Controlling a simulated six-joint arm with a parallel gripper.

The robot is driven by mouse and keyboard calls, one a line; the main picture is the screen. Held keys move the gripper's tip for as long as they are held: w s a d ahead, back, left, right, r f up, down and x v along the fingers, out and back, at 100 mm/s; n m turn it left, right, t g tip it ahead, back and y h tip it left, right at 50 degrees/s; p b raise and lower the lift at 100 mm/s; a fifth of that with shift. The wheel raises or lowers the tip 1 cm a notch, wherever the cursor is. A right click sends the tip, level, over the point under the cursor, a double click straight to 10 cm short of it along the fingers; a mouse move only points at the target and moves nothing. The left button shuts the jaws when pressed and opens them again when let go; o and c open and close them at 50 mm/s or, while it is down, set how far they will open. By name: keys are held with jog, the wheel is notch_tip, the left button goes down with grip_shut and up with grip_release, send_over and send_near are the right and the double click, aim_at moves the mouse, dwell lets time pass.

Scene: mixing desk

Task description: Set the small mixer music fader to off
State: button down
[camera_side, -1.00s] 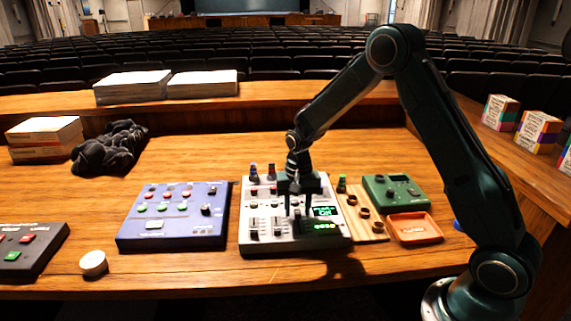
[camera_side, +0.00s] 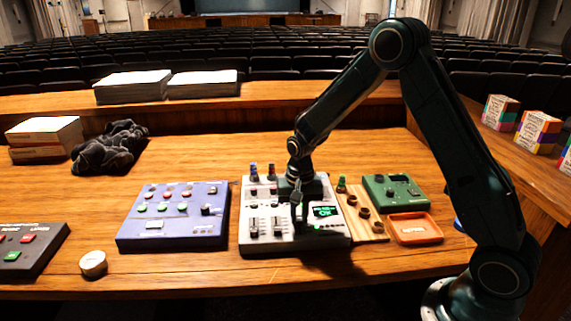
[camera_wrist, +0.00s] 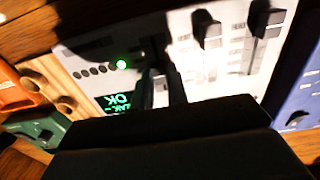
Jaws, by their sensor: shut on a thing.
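The small mixer (camera_side: 262,243) is a pale grey console in the middle of the desk; its panel also shows in the wrist view (camera_wrist: 205,85). My gripper (camera_side: 299,222) points down over its front right part. In the wrist view the fingers (camera_wrist: 161,88) are close together on a dark fader cap, mostly hidden between them. Two other faders (camera_wrist: 207,28) (camera_wrist: 267,20) stand beside it, apart from my fingers. The mixer's green display (camera_side: 325,211) reads OK on its lower line. One green light (camera_wrist: 121,64) is lit in a row of dark ones. Fader labels are not readable.
A blue button panel (camera_side: 172,235) stands left of the mixer. A wooden strip with dark rings (camera_side: 375,229), an orange tray (camera_side: 414,237) and a green box (camera_side: 394,191) stand on the right. Knobs (camera_side: 254,172) stand along the mixer's back edge.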

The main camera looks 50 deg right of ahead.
aim_at(300, 233)
jog(key=shift+s+a, duration=1.25)
jog(key=shift+a, duration=0.05)
jog(key=c, duration=1.4)
grip_release()
jog(key=shift+o, duration=0.2)
jog(key=shift+r, duration=0.1)
notch_tip(300, 233, up, 14)
jog(key=shift+s, duration=0.1)
